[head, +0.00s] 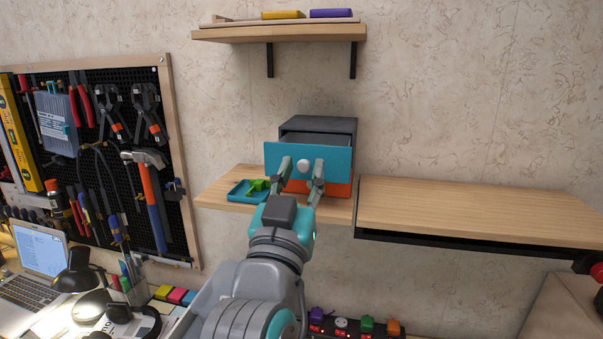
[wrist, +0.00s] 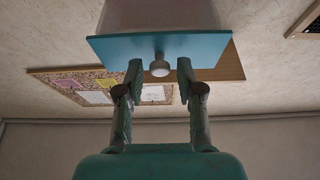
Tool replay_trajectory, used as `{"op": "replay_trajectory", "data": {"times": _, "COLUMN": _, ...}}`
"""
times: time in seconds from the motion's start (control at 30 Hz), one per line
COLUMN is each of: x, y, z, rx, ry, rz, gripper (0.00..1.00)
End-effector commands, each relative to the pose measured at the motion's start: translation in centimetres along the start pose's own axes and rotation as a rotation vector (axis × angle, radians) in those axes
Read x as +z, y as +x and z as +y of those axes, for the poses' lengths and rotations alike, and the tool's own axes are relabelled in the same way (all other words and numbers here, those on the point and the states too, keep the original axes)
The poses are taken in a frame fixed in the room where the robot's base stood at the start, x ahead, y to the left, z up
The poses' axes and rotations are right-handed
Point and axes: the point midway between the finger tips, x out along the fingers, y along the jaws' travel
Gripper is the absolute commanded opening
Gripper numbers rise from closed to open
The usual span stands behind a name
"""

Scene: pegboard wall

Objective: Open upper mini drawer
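The mini drawer cabinet (head: 320,124) is dark grey and stands on the wooden shelf. Its upper drawer has a teal front (head: 335,158) with a round white knob (head: 303,166). This drawer stands out from the cabinet, with its inside partly showing behind the front. The orange lower drawer (head: 330,189) is partly hidden below it. My gripper (head: 302,174) is in front of the teal front, with one finger on each side of the knob. In the wrist view, the knob (wrist: 160,69) sits between the open fingers, with a gap on both sides.
A blue tray (head: 240,195) with a green item (head: 258,186) lies left of the cabinet. An empty wooden shelf (head: 460,210) is at the right. A higher shelf (head: 280,33) hangs above. A pegboard with tools (head: 100,150) is at the left.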

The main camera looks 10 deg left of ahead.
Motion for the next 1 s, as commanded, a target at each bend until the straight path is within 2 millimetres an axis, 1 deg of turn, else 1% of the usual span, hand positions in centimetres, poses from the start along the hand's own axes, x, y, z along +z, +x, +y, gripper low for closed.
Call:
{"op": "replay_trajectory", "data": {"times": 0.3, "x": 0.0, "y": -0.1, "z": 0.0, "rx": 0.000, "ry": 0.000, "rz": 0.000, "gripper": 0.46}}
{"op": "replay_trajectory", "data": {"times": 0.43, "x": 0.1, "y": -1.0, "z": -0.1, "rx": -0.002, "ry": 0.000, "rz": -0.001, "gripper": 0.46}}
{"op": "replay_trajectory", "data": {"times": 0.57, "x": 0.1, "y": -3.0, "z": -0.1, "rx": -0.004, "ry": 0.000, "rz": -0.001, "gripper": 0.46}}
{"op": "replay_trajectory", "data": {"times": 0.8, "x": 0.1, "y": -7.8, "z": -0.1, "rx": -0.003, "ry": 0.001, "rz": -0.001, "gripper": 0.46}}
{"op": "replay_trajectory", "data": {"times": 1.0, "x": 0.1, "y": -10.8, "z": -0.1, "rx": -0.003, "ry": -0.001, "rz": -0.001, "gripper": 0.46}}
